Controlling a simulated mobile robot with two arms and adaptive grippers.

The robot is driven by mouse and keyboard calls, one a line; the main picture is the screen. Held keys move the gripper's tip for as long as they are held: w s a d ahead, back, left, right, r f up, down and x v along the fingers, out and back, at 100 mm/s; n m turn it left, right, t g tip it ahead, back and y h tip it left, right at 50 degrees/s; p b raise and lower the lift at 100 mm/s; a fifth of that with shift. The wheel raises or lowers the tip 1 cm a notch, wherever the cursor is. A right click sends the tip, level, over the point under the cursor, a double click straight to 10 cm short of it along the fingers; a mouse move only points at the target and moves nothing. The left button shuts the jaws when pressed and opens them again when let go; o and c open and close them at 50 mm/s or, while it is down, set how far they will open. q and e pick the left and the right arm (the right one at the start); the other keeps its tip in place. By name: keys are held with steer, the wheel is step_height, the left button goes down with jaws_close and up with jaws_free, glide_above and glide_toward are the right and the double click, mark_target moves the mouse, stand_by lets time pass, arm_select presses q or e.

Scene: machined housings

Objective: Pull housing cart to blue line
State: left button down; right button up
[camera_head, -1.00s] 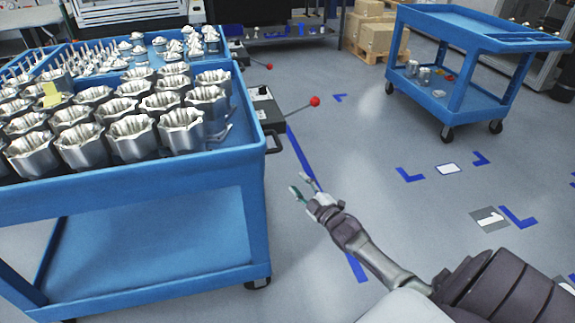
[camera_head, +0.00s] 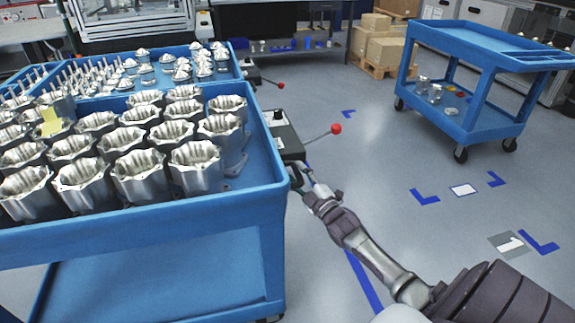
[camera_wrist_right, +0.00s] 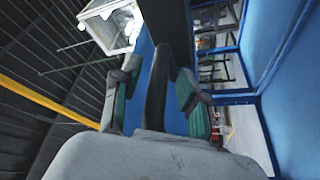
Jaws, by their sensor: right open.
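The blue housing cart (camera_head: 150,225) stands at the left, its top tray holding rows of silver machined housings (camera_head: 140,175). A dark handle shows at its right edge, mostly hidden in the head view. The blue line (camera_head: 364,283) runs along the floor right of the cart, partly covered by my right arm. My right gripper (camera_head: 300,178) is open at the cart's right edge, by the handle. In the right wrist view a dark bar (camera_wrist_right: 157,85) shows between the spread teal-padded fingers; I cannot tell whether they touch it. My left gripper is out of view.
A dark box with a red-knobbed lever (camera_head: 335,129) sits by the cart's right edge. Another blue cart (camera_head: 490,100) stands at the right, and boxes (camera_head: 384,48) on a pallet stand behind. The floor between the carts is open, with blue corner marks (camera_head: 424,197).

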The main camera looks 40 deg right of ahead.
steer(key=shift+w+r, duration=0.1)
steer(key=shift+w, duration=0.15)
steer(key=shift+s, duration=0.1)
steer(key=shift+c, duration=0.5)
jaws_close()
